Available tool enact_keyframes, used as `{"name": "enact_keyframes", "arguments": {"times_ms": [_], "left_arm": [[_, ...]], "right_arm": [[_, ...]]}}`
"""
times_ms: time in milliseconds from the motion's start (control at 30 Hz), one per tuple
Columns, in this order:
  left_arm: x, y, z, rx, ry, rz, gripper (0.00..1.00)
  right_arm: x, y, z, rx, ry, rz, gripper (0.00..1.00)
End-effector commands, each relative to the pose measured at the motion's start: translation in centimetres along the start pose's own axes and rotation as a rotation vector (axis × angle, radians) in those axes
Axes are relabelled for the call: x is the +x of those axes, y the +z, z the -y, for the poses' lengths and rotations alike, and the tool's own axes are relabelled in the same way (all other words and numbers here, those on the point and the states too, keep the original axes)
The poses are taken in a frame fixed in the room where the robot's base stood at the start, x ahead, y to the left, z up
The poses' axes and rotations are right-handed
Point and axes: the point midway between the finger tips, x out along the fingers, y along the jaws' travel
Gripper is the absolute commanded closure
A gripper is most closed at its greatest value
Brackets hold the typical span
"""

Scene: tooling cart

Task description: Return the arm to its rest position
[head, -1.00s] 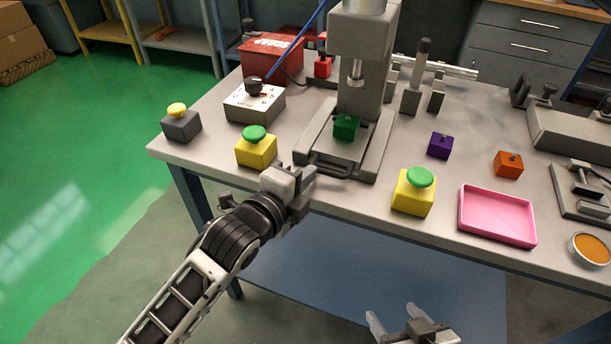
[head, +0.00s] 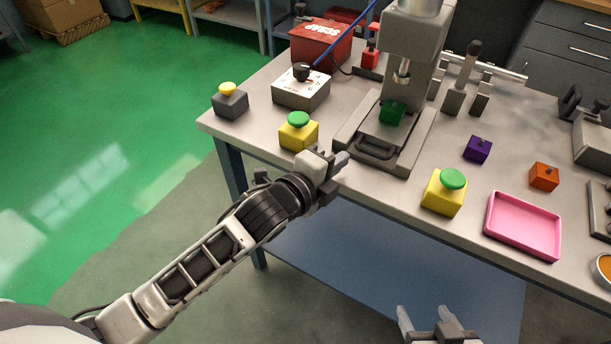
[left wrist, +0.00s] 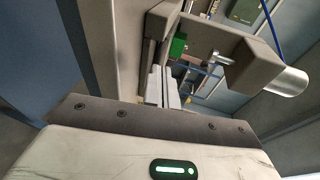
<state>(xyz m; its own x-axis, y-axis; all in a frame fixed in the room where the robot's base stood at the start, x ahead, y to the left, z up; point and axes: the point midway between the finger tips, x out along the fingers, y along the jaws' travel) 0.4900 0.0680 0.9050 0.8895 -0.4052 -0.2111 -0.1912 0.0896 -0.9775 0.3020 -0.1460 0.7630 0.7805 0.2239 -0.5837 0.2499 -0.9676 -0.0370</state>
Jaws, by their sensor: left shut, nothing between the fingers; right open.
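My left arm reaches in from the left in the head view. Its gripper (head: 342,162) is shut and empty, at the table's front edge, in front of the press's base and right of a yellow box with a green button (head: 299,133). In the left wrist view the shut fingers (left wrist: 162,86) point toward the press. My right gripper (head: 426,316) is open and empty at the bottom of the head view, in front of the table; most of its arm is out of frame.
The press (head: 412,45) holds a green block (head: 392,112). Nearby on the table (head: 335,92) are a second yellow button box (head: 443,195), a pink tray (head: 524,226), a purple block (head: 478,149) and an orange block (head: 544,176). Green floor at left is free.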

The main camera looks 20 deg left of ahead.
Motion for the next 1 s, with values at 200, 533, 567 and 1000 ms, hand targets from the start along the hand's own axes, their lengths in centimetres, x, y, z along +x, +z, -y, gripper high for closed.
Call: {"name": "enact_keyframes", "arguments": {"times_ms": [200, 533, 567, 1000], "left_arm": [[-5.4, -0.1, -0.2, 0.001, 0.002, -0.003, 1.00], [-9.5, -0.2, -0.2, -0.001, 0.002, -0.003, 1.00], [-9.6, -0.2, -0.1, -0.001, 0.002, -0.003, 1.00], [-12.3, 0.0, -10.7, -0.904, 0.176, 0.176, 1.00]], "right_arm": [[0.5, 1.4, -0.1, 0.002, 0.003, 0.022, 0.37], [0.5, 0.7, -0.2, 0.003, 0.004, 0.006, 0.37], [0.5, 0.7, -0.2, 0.003, 0.003, 0.005, 0.37], [0.4, 1.1, -0.1, 0.004, 0.002, 0.014, 0.37]]}}
